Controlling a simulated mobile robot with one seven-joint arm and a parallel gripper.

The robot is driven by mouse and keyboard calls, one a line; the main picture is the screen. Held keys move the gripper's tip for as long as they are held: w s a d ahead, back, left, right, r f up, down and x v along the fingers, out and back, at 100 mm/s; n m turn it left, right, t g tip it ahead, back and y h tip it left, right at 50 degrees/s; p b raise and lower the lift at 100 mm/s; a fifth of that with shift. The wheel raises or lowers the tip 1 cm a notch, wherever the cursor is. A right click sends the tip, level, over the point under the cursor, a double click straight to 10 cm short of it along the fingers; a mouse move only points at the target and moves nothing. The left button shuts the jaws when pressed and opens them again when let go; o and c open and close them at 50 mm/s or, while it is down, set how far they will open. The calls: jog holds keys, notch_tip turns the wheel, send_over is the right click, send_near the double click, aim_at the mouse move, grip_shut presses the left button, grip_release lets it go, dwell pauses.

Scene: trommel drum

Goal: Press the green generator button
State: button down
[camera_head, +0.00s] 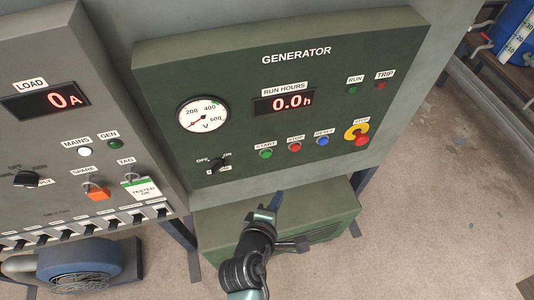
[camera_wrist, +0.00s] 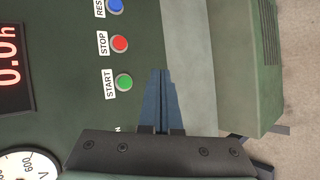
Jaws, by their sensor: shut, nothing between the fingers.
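The green START button (camera_head: 265,154) sits on the lower part of the dark green generator panel (camera_head: 330,185), below the run hours display. It also shows in the wrist view (camera_wrist: 124,82), just left of my fingertips. My gripper (camera_head: 277,196) is shut and empty, in front of the lower edge of the panel, below and slightly right of the START button in the head view. In the wrist view my gripper's dark fingers (camera_wrist: 161,74) lie together, apart from the button in the picture. The exact gap to the panel cannot be told.
A red STOP button (camera_head: 295,147) and a blue RESET button (camera_head: 322,141) are right of START. A red emergency stop (camera_head: 361,139) on yellow stands farther right. A rotary switch (camera_head: 218,165) is to the left. A green box (camera_head: 335,215) juts out below the panel.

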aim_at(266, 154)
jog(key=shift+w, duration=0.15)
jog(key=w+a+b, duration=0.2)
jog(key=w+b, duration=0.1)
jog(key=w, duration=0.5)
jog(key=shift+w+a, duration=0.15)
jog(key=shift+w, duration=0.05)
jog(key=shift+r, duration=0.1)
dwell(1.9)
jog(key=shift+w+a, duration=0.1)
jog(key=shift+w, duration=0.3)
jog(key=shift+w+a+b, duration=0.1)
jog(key=shift+w+b, duration=0.2)
jog(key=shift+w, duration=0.1)
dwell(0.7)
jog(key=shift+s, duration=0.15)
jog(key=shift+s+d+p, duration=0.2)
jog(key=shift+s+p, duration=0.35)
jog(key=shift+s, duration=0.15)
